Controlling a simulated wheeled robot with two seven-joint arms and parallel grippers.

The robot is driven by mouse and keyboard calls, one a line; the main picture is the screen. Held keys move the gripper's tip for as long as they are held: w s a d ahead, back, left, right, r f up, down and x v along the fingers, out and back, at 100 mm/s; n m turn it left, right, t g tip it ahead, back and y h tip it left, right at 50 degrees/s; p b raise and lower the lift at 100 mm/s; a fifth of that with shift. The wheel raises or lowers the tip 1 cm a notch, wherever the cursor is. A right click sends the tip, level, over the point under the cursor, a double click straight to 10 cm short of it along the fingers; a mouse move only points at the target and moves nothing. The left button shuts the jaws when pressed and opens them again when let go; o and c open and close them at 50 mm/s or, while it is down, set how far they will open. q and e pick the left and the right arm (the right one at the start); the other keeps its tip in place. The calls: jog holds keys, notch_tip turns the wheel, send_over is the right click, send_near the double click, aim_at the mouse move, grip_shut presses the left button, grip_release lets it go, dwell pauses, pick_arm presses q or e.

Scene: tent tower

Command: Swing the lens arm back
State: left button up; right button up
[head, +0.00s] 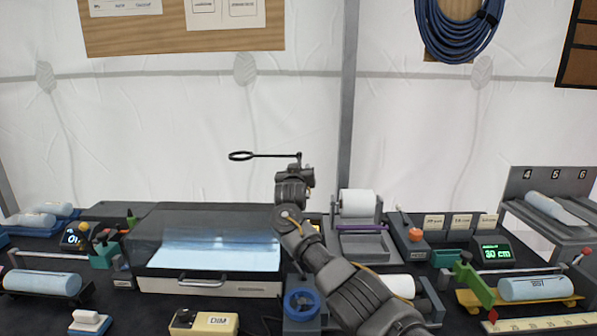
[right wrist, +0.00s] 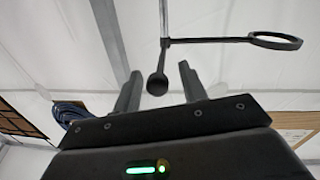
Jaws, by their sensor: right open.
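The lens arm (head: 272,155) is a thin dark rod with a round lens ring (head: 241,156) at its left end in the head view. It stands above the lit box with a clear hood (head: 208,240). My right gripper (head: 300,168) is at the rod's right end and hides what lies behind it. In the right wrist view the lens ring (right wrist: 275,40) is at upper right. A dark ball-ended knob (right wrist: 157,84) on a thin stem appears between the open fingers of my right gripper (right wrist: 160,82). I cannot tell whether they touch it. My left gripper is out of view.
A paper roll stand (head: 358,205) is right of my arm. A blue handwheel (head: 302,303) and a DIM box (head: 204,322) are at the front. A numbered grey rack (head: 540,185) stands at far right.

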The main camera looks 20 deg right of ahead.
notch_tip(320, 180, up, 2)
jog(key=shift+r+b, duration=0.15)
jog(key=shift+b, duration=0.6)
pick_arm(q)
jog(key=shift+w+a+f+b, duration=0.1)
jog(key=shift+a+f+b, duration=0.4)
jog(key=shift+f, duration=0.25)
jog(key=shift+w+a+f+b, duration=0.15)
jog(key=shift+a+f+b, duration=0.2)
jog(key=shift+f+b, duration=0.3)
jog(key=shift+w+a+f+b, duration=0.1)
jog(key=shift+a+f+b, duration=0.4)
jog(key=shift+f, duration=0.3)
pick_arm(e)
jog(key=s+a+r, duration=0.4)
jog(key=s+r, duration=0.6)
jog(key=s, duration=0.3)
jog(key=shift+s+r, duration=0.25)
jog(key=shift+r, duration=0.1)
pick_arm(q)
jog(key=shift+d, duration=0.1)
